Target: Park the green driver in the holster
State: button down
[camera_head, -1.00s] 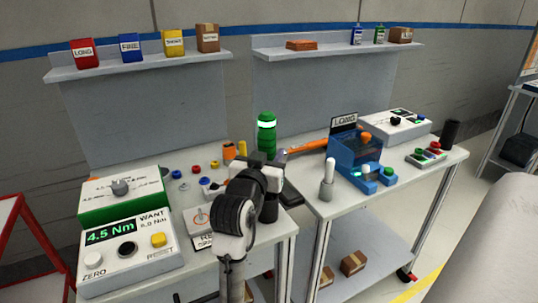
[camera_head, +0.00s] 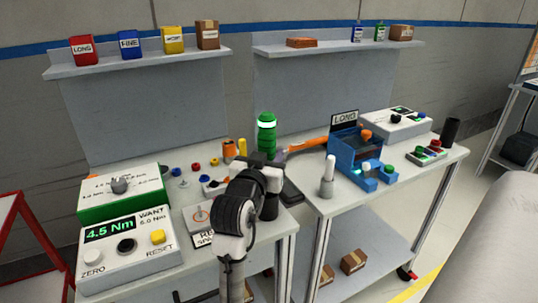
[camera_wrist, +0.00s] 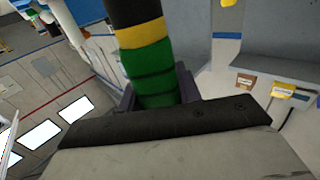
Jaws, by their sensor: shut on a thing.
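My gripper (camera_head: 270,170) is over the right end of the left bench in the head view. In the wrist view it is shut on the green driver (camera_wrist: 152,72), whose handle has dark rings, a yellow band and a black section. In the head view a black length shows below my gripper, and a green column with a bright band (camera_head: 267,124) rises right behind it. I cannot tell whether that column is part of the driver. My gripper hides much of this spot. I cannot make out the holster for certain.
Torque meter (camera_head: 125,246) is at front left. Blue fixture (camera_head: 355,155) and a grey post (camera_head: 328,176) are on the right bench. A gap separates the benches.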

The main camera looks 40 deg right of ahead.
jog(key=c, duration=1)
grip_release()
jog(key=shift+o, duration=0.5)
jog(key=shift+f, duration=0.15)
jog(key=p+v, duration=1.3)
jog(key=shift+s+a, duration=0.25)
